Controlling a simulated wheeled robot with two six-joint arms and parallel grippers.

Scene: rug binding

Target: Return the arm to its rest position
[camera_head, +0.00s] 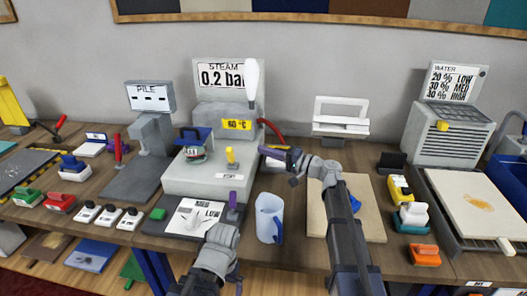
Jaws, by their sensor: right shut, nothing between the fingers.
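My right arm (345,225) reaches up from the lower right over a light board on the table. Its gripper (276,153) points left, shut and empty, in front of the right side of the steam station (208,178). My left arm (212,262) comes in at the bottom centre. Its gripper (233,203) shows small, with a purple finger beside the white printed card (195,217); I cannot tell whether it is open or shut.
A clear jug (269,218) with a blue handle stands between the two arms. A blue object (355,203) lies beside the right forearm on the board (316,220). The water unit (447,133) is at the back right.

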